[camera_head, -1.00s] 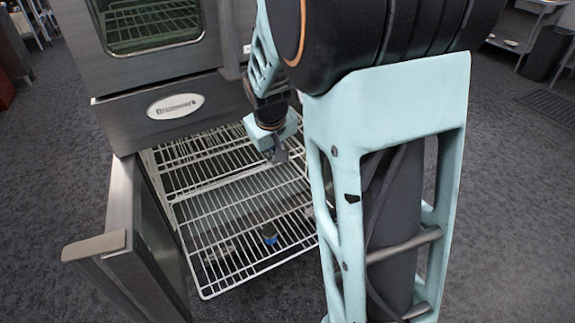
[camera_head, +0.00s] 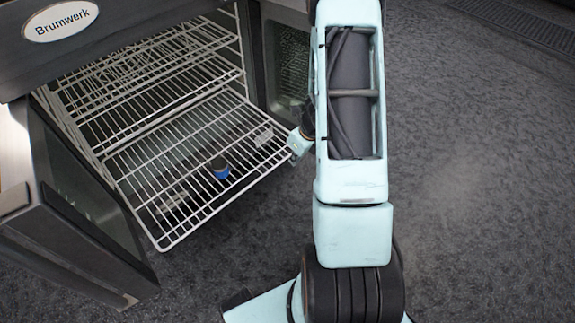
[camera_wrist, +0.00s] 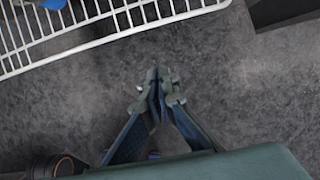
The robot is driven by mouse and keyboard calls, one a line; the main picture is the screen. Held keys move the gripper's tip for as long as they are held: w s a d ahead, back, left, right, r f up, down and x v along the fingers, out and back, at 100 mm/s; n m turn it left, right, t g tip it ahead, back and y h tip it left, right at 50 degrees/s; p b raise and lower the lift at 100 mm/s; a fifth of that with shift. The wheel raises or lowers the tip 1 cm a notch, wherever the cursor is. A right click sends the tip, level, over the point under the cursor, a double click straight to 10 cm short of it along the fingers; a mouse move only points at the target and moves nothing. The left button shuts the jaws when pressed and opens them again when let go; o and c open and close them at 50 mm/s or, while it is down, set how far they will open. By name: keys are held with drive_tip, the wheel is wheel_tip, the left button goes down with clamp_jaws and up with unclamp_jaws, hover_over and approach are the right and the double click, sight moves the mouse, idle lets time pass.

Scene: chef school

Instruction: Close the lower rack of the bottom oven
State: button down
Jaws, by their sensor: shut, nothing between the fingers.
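The bottom oven stands open, with its door (camera_head: 75,165) swung out to the left. Its lower rack (camera_head: 150,236), a white wire grid, is pulled out well beyond the oven front. In the wrist view the rack's edge (camera_wrist: 120,36) crosses the upper left, apart from my gripper (camera_wrist: 160,84). My gripper is shut and empty, over the floor just outside the rack. In the head view my arm hides most of the gripper, and its wrist part shows near the rack's right front corner. A blue item (camera_head: 221,168) shows through or on the rack; I cannot tell which.
Upper racks (camera_head: 150,62) sit inside the oven, above the lower one. The oven's brand panel (camera_head: 60,21) is above the opening. A dark oven side or panel (camera_head: 288,70) stands right of the racks. The grey floor (camera_head: 470,200) to the right is clear.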

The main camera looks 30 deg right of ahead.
drive_tip(key=w+a+f+b, duration=0.2)
drive_tip(key=w+f, duration=0.4)
drive_tip(key=f, duration=0.4)
drive_tip(key=shift+w+b, duration=0.25)
drive_tip(key=shift+b, duration=0.3)
drive_tip(key=shift+a, duration=0.1)
